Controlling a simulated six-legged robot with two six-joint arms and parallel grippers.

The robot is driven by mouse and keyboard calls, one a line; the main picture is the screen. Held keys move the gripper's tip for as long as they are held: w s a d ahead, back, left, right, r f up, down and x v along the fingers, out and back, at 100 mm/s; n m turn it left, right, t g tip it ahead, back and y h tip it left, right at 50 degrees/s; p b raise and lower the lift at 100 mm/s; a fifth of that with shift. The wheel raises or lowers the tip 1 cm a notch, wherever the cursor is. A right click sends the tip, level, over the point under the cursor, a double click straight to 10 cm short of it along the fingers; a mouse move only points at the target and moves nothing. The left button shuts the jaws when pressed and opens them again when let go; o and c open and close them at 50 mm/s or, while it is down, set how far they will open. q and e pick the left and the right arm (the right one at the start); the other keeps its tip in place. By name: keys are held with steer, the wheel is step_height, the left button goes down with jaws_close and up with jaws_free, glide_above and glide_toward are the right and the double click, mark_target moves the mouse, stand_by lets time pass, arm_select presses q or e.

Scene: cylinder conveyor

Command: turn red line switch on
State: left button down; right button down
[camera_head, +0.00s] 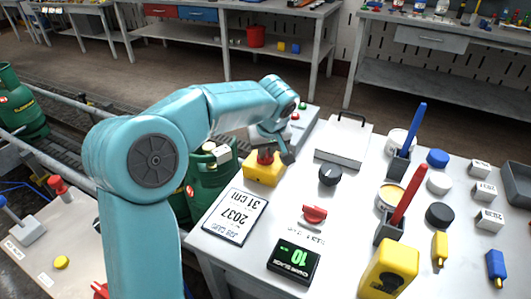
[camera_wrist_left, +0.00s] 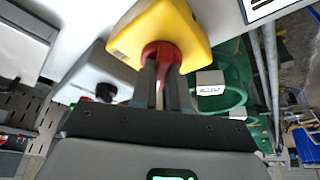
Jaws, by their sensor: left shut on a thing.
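A yellow box with a red rotary knob (camera_head: 265,156) stands at the left edge of the white table. In the wrist view the yellow box (camera_wrist_left: 190,30) fills the top, and its red knob (camera_wrist_left: 160,50) points toward my gripper. My left gripper (camera_head: 276,146) reaches in from the left over this box. In the wrist view its two dark fingers are shut on the red knob, one on each side. The fingers partly hide the knob, and its turned position cannot be told. My right gripper is in neither view.
Green gas cylinders (camera_head: 208,185) stand by the table's left edge.

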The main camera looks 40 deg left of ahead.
arm_select(q)
steer(key=shift+f+n+g, duration=0.15)
steer(key=shift+n+g, duration=0.15)
steer(key=shift+n, duration=0.2)
steer(key=c, duration=1.1)
jaws_free()
steer(key=p+v, duration=0.3)
steer(key=v, duration=1.3)
steer(key=shift+d, duration=0.2)
steer(key=shift+s, duration=0.1)
